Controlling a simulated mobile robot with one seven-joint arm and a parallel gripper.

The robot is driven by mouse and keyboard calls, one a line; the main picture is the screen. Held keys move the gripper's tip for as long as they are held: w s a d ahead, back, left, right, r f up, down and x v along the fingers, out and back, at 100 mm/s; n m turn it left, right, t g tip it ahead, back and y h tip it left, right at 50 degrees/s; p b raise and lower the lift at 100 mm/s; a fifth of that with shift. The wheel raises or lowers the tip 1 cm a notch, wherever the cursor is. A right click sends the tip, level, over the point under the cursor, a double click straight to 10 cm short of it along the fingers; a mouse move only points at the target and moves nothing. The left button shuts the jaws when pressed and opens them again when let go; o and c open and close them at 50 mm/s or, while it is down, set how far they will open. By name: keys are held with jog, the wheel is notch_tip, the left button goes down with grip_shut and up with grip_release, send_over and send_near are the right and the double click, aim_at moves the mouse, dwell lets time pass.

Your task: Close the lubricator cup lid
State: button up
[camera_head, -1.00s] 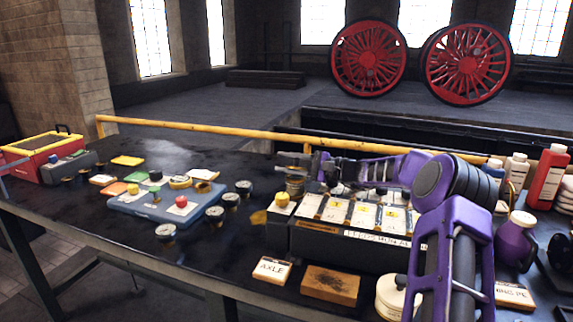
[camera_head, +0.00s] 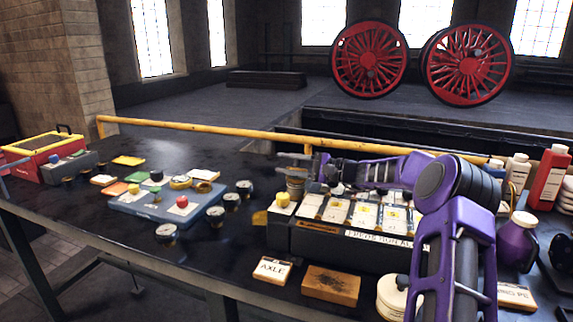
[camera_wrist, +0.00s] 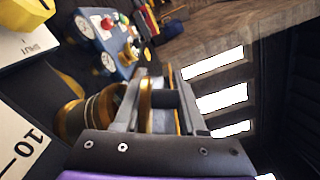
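The lubricator cup (camera_head: 295,184) is a small brass cylinder on the bench, left of the dark parts box, partly hidden by my gripper in the head view. In the wrist view the cup body (camera_wrist: 103,106) lies just left of my fingers. A round brass-edged piece, apparently its raised lid (camera_wrist: 146,98), shows between the fingers. My gripper (camera_wrist: 153,76) has its fingers apart around this piece; I cannot make out firm contact on both sides. In the head view my gripper (camera_head: 289,162) is at the cup's top.
The parts box (camera_head: 340,240) with pale labelled compartments stands right beside the cup. A blue tray (camera_head: 150,205) with coloured knobs and several small jars lie to the left. A yellow rail (camera_head: 220,132) runs behind. Bottles (camera_head: 548,178) stand at the right.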

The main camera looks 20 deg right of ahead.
jog(key=shift+o, duration=1.2)
jog(key=w+d+r+m+p, duration=0.2)
jog(key=w+m+p, duration=0.1)
jog(key=m+p, duration=0.8)
jog(key=shift+m, duration=0.4)
jog(key=v, duration=0.6)
jog(key=b+v, duration=0.1)
jog(key=v, duration=0.6)
jog(key=f+b+v, duration=0.1)
jog(key=v, duration=0.5)
jog(key=shift+d, duration=0.35)
jog(key=shift+s+d+r, duration=0.25)
jog(key=shift+s+d, duration=0.1)
jog(key=shift+s, duration=0.05)
